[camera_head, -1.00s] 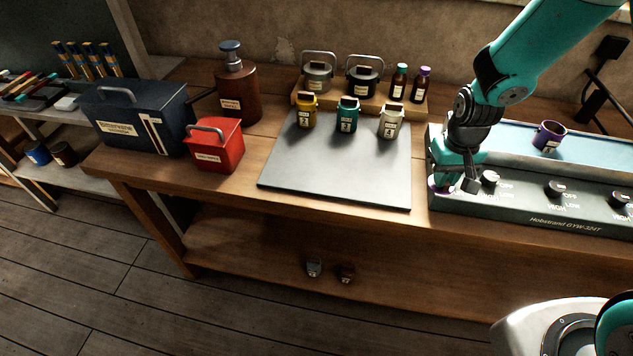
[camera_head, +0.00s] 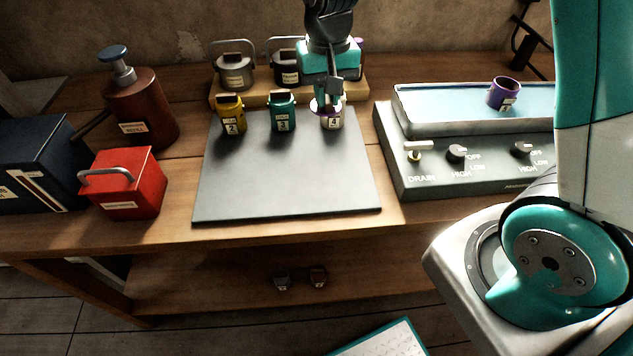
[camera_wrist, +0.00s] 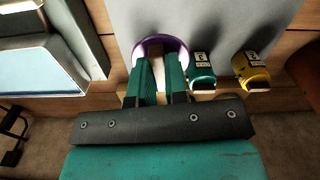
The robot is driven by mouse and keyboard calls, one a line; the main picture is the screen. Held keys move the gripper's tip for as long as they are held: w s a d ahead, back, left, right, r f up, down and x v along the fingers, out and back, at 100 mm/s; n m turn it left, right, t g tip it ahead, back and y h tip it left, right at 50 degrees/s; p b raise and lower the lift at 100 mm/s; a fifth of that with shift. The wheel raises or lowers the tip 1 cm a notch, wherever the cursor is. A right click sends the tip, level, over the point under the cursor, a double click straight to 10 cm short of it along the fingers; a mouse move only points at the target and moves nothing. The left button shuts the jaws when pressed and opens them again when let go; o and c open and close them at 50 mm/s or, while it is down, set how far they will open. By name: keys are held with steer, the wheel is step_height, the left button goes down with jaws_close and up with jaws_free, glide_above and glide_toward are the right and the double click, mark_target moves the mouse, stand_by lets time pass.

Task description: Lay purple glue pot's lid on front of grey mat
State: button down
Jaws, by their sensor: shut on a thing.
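My gripper (camera_head: 327,98) is shut on the purple lid (camera_head: 317,106), which it holds over the back right of the grey mat (camera_head: 285,175). In the wrist view the lid's purple rim (camera_wrist: 181,42) shows around my fingers (camera_wrist: 160,80). The lid overlaps the top of the white pot marked 4 (camera_head: 332,122); I cannot tell whether they touch. The purple glue pot (camera_head: 503,94) stands without a lid on the blue top of the bench device. The front of the mat is bare.
A yellow pot (camera_head: 231,115) and a teal pot (camera_head: 282,112) stand along the mat's back edge. Behind them is a wooden rack (camera_head: 215,97) with grey and black pots. A red box (camera_head: 125,185) lies left of the mat, the knobbed device (camera_head: 440,180) right.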

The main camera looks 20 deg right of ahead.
step_height(320, 180, up, 4)
steer(key=m+b, duration=0.2)
glide_above(320, 178)
step_height(320, 178, down, 19)
steer(key=shift+f+p, duration=0.1)
steer(key=shift+p, duration=0.3)
steer(key=shift+f, duration=0.1)
steer(key=c, duration=1.1)
jaws_free()
steer(key=shift+c, duration=0.2)
